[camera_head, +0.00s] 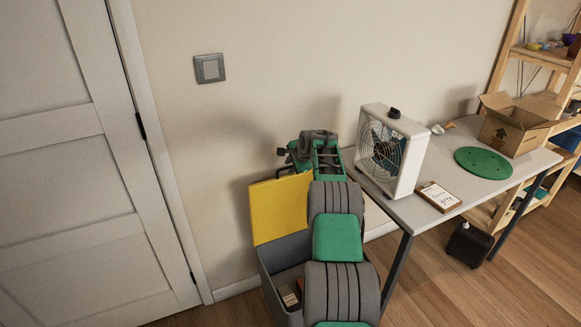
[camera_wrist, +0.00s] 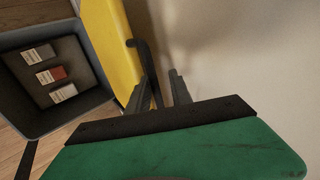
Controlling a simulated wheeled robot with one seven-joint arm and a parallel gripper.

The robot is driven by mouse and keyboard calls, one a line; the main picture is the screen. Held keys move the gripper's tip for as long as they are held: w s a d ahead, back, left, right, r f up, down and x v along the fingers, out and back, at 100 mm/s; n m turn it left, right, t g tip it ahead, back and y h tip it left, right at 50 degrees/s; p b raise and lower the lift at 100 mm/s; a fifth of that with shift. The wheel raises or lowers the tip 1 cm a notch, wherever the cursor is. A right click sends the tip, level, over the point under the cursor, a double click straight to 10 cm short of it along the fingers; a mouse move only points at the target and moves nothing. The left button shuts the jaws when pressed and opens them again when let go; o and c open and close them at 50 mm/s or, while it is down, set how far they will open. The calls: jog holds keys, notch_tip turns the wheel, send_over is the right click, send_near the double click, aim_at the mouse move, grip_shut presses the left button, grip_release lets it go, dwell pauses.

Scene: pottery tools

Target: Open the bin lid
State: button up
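The grey bin (camera_head: 268,262) stands on the floor against the wall, left of the table. Its yellow lid (camera_head: 280,208) stands raised, about upright, and the bin's mouth is open; small boxes (camera_wrist: 52,74) lie inside. The lid also shows edge-on in the wrist view (camera_wrist: 112,45). A dark curved bar (camera_wrist: 143,58), which looks like the lid's handle, sticks out from the lid's outer face. My gripper (camera_wrist: 162,82) is on the wall side of the lid, with its fingers apart, close to this bar. I cannot tell whether they touch it.
The wall is close beside my gripper. A table (camera_head: 405,210) on the right holds a white fan (camera_head: 390,150), a clipboard (camera_head: 438,197), a green disc (camera_head: 497,162) and a cardboard box (camera_head: 515,125). A door (camera_head: 80,160) is on the left.

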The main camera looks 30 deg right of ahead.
jog(key=shift+s+d+f, duration=0.1)
jog(key=shift+s+f, duration=0.1)
jog(key=shift+f, duration=0.1)
jog(key=shift+s+r, duration=0.15)
jog(key=shift+r, duration=0.05)
jog(key=v, duration=0.7)
jog(key=shift+r, duration=0.4)
